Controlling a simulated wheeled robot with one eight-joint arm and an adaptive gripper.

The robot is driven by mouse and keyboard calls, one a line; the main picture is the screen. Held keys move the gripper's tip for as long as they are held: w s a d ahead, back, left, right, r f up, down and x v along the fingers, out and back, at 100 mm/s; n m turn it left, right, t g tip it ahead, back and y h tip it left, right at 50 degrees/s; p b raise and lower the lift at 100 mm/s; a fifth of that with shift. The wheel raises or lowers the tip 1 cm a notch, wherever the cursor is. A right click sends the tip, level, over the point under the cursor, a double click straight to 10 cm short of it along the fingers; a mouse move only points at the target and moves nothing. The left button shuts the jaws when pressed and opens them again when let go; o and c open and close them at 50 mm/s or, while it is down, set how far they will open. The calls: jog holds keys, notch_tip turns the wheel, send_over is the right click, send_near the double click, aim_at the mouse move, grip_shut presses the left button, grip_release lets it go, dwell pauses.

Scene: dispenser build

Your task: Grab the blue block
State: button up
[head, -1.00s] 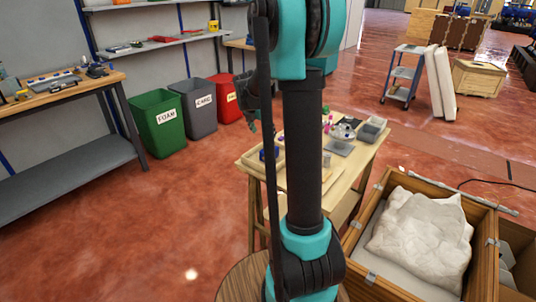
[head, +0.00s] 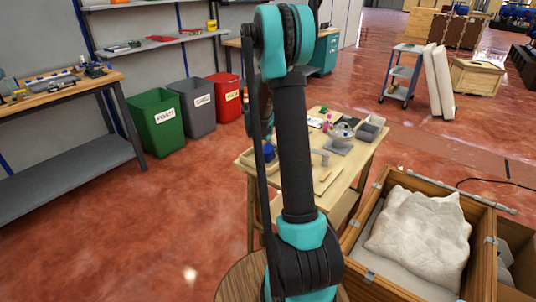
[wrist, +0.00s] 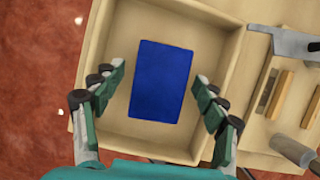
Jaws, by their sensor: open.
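The blue block (wrist: 161,81) lies flat in a shallow wooden tray (wrist: 225,50). It also shows small in the head view (head: 269,151), at the left end of the work table. My gripper (wrist: 159,84) is open above the tray, with one finger left of the block and the other right of it. Gaps show between the block and both fingers in the wrist view. In the head view my arm hides most of the gripper and part of the tray.
The wooden table (head: 345,178) also holds a grey dispenser-like part (head: 341,131), grey bins (head: 371,127) and small pieces. Right of the tray, wooden strips and grey metal parts lie close by in the wrist view. A wooden crate (head: 372,283) stands right of the table.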

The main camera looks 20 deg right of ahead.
jog(key=shift+f, duration=0.15)
grip_shut()
dwell(0.4)
